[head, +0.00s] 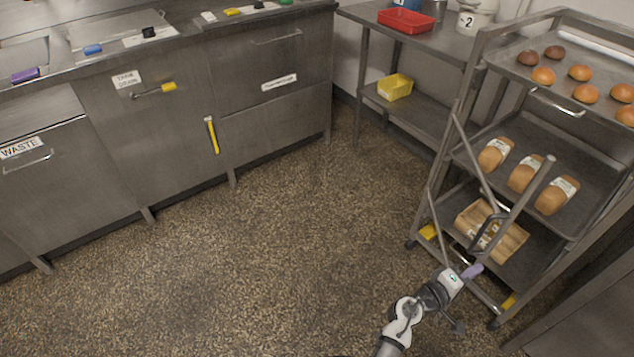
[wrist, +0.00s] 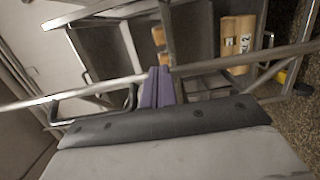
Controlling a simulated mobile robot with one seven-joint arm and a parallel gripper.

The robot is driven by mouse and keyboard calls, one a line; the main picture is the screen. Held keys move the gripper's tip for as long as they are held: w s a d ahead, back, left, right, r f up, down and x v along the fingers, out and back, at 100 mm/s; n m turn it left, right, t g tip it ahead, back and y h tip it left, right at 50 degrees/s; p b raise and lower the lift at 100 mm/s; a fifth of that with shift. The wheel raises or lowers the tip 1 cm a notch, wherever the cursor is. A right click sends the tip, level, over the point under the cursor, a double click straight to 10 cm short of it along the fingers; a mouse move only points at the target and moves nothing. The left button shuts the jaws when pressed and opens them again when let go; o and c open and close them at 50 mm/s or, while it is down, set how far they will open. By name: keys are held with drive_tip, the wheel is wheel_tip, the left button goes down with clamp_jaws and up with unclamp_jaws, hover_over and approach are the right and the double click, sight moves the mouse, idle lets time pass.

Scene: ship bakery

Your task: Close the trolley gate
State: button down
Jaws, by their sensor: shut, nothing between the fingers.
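The trolley (head: 463,110) is a grey metal rack at the right of the head view, with its shelves facing my arm. Its gate is a tubular metal frame (head: 522,200) with a dark loop handle (head: 486,234), standing out at an angle from the trolley's front. My gripper (head: 474,271) has purple fingers, shut and empty, just below the gate's handle end. In the wrist view, the shut fingertips (wrist: 158,87) overlap a long metal bar (wrist: 240,60); I cannot tell whether they touch it. The dark handle (wrist: 88,94) shows left of the fingers. The gate's hinge is unclear.
A steel table with a red tray (head: 406,21) stands behind. Steel cabinets (head: 165,130) line the left. The speckled floor (head: 270,250) between is clear.

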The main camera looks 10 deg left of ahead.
drive_tip(key=w+d+n+t+y+p, duration=0.2)
drive_tip(key=w+d, duration=0.2)
drive_tip(key=d, duration=0.8)
drive_tip(key=w+d+n+t+y+p, duration=0.2)
drive_tip(key=w+d, duration=0.3)
drive_tip(key=d, duration=0.7)
drive_tip(key=shift+w+n+t+y+p, duration=0.15)
drive_tip(key=shift+n+t+y+p, duration=0.25)
drive_tip(key=shift+y, duration=0.3)
drive_tip(key=shift+d, duration=0.15)
